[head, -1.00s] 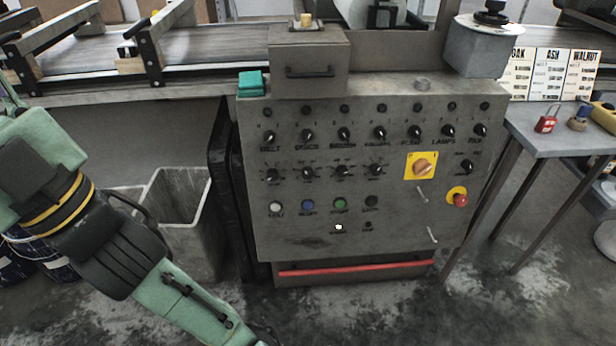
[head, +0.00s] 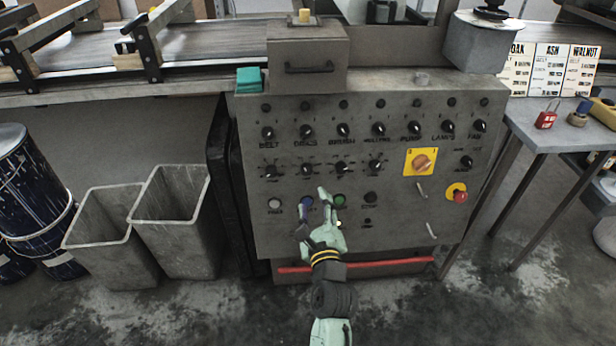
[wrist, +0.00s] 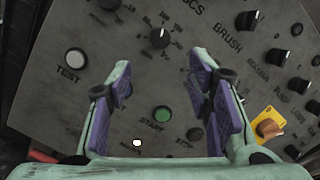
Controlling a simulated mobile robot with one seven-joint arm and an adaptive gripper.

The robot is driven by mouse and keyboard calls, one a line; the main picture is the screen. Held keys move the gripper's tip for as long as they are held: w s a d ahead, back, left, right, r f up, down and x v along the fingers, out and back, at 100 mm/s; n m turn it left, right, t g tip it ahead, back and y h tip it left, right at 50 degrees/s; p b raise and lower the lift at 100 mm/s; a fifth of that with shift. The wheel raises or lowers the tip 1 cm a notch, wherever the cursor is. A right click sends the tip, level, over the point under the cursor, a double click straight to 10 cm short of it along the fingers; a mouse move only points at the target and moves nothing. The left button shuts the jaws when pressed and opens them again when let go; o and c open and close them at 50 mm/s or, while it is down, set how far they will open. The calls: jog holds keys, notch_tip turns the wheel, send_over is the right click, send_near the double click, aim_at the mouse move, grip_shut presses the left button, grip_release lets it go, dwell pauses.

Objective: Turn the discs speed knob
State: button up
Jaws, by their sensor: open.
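The discs speed knob (head: 306,170) is a small black dial with a white pointer and printed scale, in the panel's second knob row, below the DISCS knob (head: 306,132). In the wrist view, the discs speed knob (wrist: 160,38) shows at upper centre, just beyond the fingertips. My gripper (head: 316,212) is in front of the lower panel, below the knob, over the button row. In the wrist view my gripper (wrist: 160,62) is open, with purple pads apart and nothing between them. The right finger partly hides the neighbouring brush speed dial.
The control panel (head: 400,95) carries several other knobs, a yellow-backed rotary switch (head: 421,162) and a red stop button (head: 460,197). A green button (wrist: 162,115) lies between the fingers in the wrist view. Grey bins (head: 180,225) stand left; a side table (head: 550,130) stands right.

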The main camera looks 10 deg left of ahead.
aim_at(307, 172)
jog(key=p+x, duration=0.1)
jog(key=x, duration=0.9)
jog(key=shift+w+a+r, duration=0.1)
jog(key=shift+w+a, duration=0.05)
jog(key=shift+a, duration=0.1)
grip_shut()
